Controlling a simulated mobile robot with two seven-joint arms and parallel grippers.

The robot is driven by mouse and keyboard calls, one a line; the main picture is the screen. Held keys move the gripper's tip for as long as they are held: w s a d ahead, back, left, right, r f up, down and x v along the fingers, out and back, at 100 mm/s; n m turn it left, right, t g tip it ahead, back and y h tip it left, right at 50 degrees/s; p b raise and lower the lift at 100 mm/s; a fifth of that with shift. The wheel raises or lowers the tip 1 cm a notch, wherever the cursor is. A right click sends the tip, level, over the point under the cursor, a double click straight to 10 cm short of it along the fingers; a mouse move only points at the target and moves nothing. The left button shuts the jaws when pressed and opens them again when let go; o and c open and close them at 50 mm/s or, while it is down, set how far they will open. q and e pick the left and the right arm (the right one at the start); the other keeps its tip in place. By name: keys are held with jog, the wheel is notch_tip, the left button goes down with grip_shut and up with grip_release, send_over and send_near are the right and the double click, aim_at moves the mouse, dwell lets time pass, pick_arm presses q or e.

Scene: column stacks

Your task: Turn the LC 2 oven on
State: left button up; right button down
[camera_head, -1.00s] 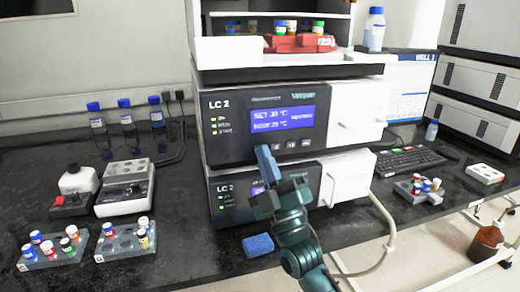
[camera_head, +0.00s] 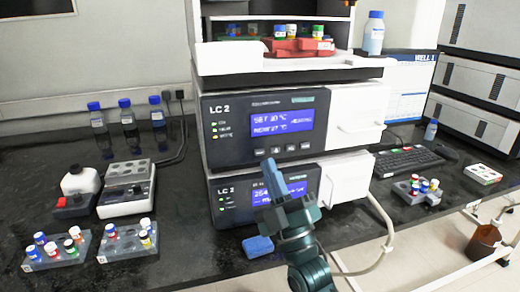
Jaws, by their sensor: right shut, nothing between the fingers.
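The LC 2 oven (camera_head: 225,150) is the upper dark-fronted LC 2 unit, in the middle of the view. Its blue screen (camera_head: 278,122) is lit with two lines of temperature text and a small word at the right. A row of small buttons (camera_head: 283,149) sits below the screen. A second LC 2 unit (camera_head: 228,207) is beneath it, also with a lit blue screen, partly hidden by my right gripper. My right gripper (camera_head: 269,166) is shut and empty, its blue tip just below the button row, apparently apart from it. My left gripper is not in view.
A tray unit with a red vial rack (camera_head: 297,46) sits on top of the stack. Vial racks (camera_head: 55,248) and bottles (camera_head: 127,117) stand at the left. A blue block (camera_head: 258,246) lies in front. A keyboard (camera_head: 408,160) is at the right.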

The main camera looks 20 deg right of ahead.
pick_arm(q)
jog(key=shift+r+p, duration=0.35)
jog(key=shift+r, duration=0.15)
pick_arm(e)
jog(key=s, duration=0.2)
jog(key=shift+s, duration=0.4)
